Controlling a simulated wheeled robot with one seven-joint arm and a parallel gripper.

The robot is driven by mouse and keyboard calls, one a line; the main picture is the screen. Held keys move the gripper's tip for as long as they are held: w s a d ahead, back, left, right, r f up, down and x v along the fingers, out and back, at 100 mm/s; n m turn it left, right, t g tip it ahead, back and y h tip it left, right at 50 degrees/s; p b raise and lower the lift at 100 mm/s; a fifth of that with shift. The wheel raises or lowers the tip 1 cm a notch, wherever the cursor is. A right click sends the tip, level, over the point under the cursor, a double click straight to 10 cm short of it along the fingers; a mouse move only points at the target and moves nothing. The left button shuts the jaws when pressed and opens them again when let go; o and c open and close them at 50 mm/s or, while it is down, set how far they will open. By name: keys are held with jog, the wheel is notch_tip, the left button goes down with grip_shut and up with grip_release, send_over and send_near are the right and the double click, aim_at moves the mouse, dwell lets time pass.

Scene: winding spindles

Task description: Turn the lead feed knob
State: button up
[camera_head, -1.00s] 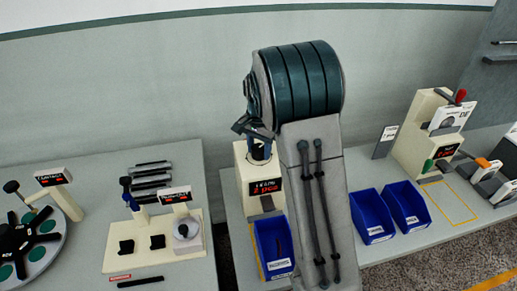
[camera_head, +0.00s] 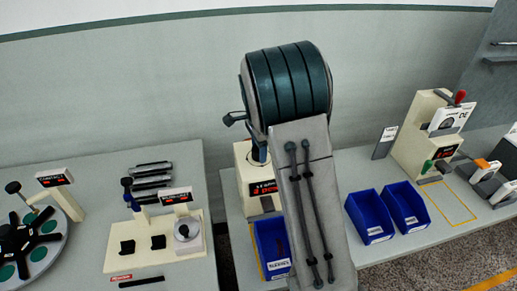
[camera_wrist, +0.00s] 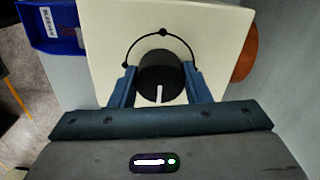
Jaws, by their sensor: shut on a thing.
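A round black knob (camera_wrist: 160,76) with a white pointer line sits on a cream machine face (camera_wrist: 205,32) in the wrist view. The line points toward the bottom of the picture. A thin black arc with small dots curves around the knob's far side. My gripper (camera_wrist: 160,84) has its two blue fingers on either side of the knob, shut on it. In the head view, a cream machine (camera_head: 243,165) with a red-lit display (camera_head: 263,188) stands behind my arm, which hides much of it. My gripper and the knob cannot be made out there.
A blue bin (camera_head: 272,240) stands in front of the cream machine, left of my arm. Two blue bins (camera_head: 388,208) stand to the right. At left, a table holds a cream board (camera_head: 130,262) and several dark rods (camera_head: 150,180).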

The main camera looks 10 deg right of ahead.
jog(key=shift+r, duration=0.1)
dwell(0.3)
jog(key=o, duration=1)
notch_tip(320, 180, up, 14)
jog(key=b, duration=0.1)
